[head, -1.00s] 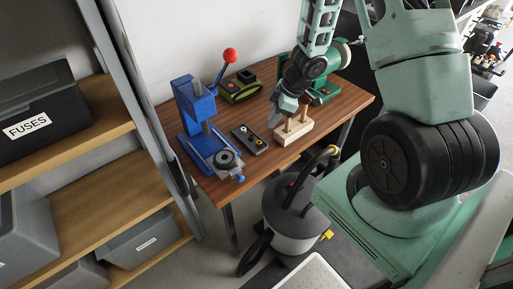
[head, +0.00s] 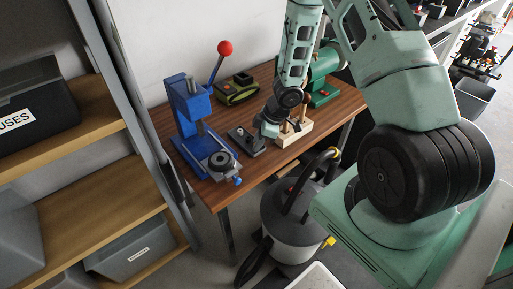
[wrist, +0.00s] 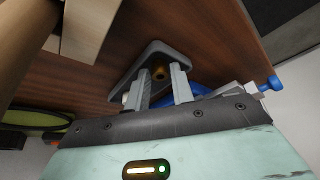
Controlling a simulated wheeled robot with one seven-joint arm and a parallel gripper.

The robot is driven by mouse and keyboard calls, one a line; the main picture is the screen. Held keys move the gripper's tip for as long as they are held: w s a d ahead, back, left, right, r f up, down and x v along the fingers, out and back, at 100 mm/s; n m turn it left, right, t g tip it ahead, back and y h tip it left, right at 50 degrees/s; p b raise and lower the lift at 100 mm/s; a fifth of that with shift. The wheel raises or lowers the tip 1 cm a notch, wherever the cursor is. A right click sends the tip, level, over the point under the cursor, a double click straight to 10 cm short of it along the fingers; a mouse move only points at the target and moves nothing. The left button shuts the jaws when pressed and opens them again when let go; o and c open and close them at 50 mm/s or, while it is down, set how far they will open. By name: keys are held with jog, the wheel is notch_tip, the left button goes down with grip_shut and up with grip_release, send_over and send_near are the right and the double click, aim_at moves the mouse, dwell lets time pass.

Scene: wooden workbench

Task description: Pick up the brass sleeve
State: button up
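A small brass sleeve (wrist: 158,73) shows in the wrist view, on a dark grey tray (wrist: 153,48) on the bench. My gripper (wrist: 160,76) has its two fingers apart, with the sleeve seen between their tips. I cannot tell how far the tips are from it, and no grip on it shows. A small pale metal part is partly hidden beside the left finger. In the head view the tray (head: 240,135) lies between the blue press and the wooden block, and my gripper (head: 263,136) is over its right end, hiding the sleeve.
A blue press (head: 190,125) with a red-knobbed lever stands left of the tray. A wooden block with pegs (head: 293,134) is close on the right. A green-black device (head: 237,91) and a green machine (head: 322,80) stand behind. A grey canister vacuum (head: 290,215) stands before the bench.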

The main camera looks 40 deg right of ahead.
grip_shut()
jog(key=shift+r, duration=0.15)
notch_tip(320, 180, up, 10)
jog(key=p, duration=0.5)
